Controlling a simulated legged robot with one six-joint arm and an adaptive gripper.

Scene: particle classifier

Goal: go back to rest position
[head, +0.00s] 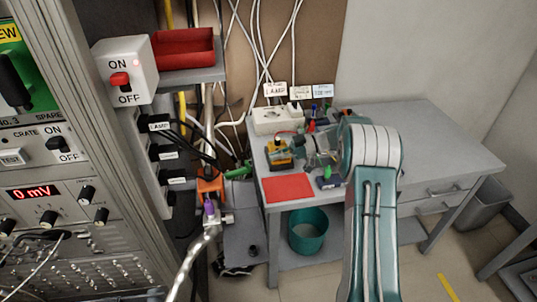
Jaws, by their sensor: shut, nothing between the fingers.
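My teal and white arm rises from the bottom of the head view, right of centre, to a rounded joint in front of the grey bench (440,130). What looks like my gripper (312,150) shows small and dark left of that joint, over the cluttered left part of the bench. It is shut with nothing visible in it. Its fingertips are hard to tell from the items behind. Part of the bench is hidden behind the arm.
A teal bin (308,231) stands below. An instrument rack (60,200) fills the left. The bench's right side is clear.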

